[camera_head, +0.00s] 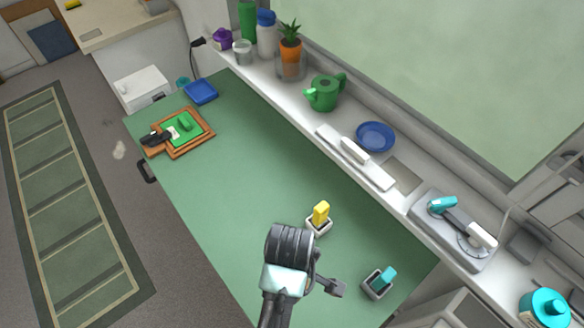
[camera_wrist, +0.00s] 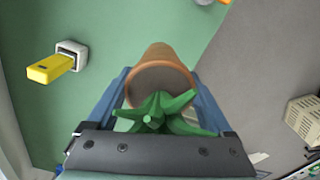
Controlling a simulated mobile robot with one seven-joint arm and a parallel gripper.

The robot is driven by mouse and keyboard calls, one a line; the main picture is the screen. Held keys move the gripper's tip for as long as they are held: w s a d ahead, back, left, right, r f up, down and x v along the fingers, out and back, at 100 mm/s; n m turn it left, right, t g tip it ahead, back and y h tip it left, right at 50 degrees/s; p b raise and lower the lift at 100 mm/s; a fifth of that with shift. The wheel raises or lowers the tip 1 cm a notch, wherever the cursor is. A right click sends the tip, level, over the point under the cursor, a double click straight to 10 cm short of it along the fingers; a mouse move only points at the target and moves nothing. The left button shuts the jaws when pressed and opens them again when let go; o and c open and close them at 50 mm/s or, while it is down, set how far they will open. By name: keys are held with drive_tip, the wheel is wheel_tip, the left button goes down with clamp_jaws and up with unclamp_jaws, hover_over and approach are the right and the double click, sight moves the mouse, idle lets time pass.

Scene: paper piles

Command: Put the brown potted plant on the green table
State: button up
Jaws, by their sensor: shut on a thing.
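In the wrist view, the brown potted plant (camera_wrist: 160,62) has a tapered brown pot and green pointed leaves. It sits between the two blue fingers of my gripper (camera_wrist: 163,85), which is shut on the pot. The pot appears in front of the boundary between the green table (camera_wrist: 115,25) and the grey floor; whether it touches the table I cannot tell. In the head view, my arm covers the near part of the green table (camera_head: 235,160), and the held plant is hidden there.
On the table are a yellow item in a white holder (camera_head: 319,217), a teal item in a holder (camera_head: 380,281), a wooden tray (camera_head: 205,145) and a blue dish (camera_head: 201,91). The white ledge holds an orange-potted plant (camera_head: 290,48) and a green watering can (camera_head: 324,93). The table's middle is clear.

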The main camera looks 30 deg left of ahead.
drive_tip(key=shift+s+d+f, duration=0.3)
drive_tip(key=shift+s, duration=0.1)
drive_tip(key=shift+n, duration=0.4)
wheel_tip(320, 180, down, 5)
drive_tip(key=shift+s+d+f, duration=0.1)
drive_tip(key=shift+f, duration=2.45)
drive_tip(key=shift+f, duration=0.2)
drive_tip(key=o, duration=1.5)
drive_tip(key=shift+r, duration=0.1)
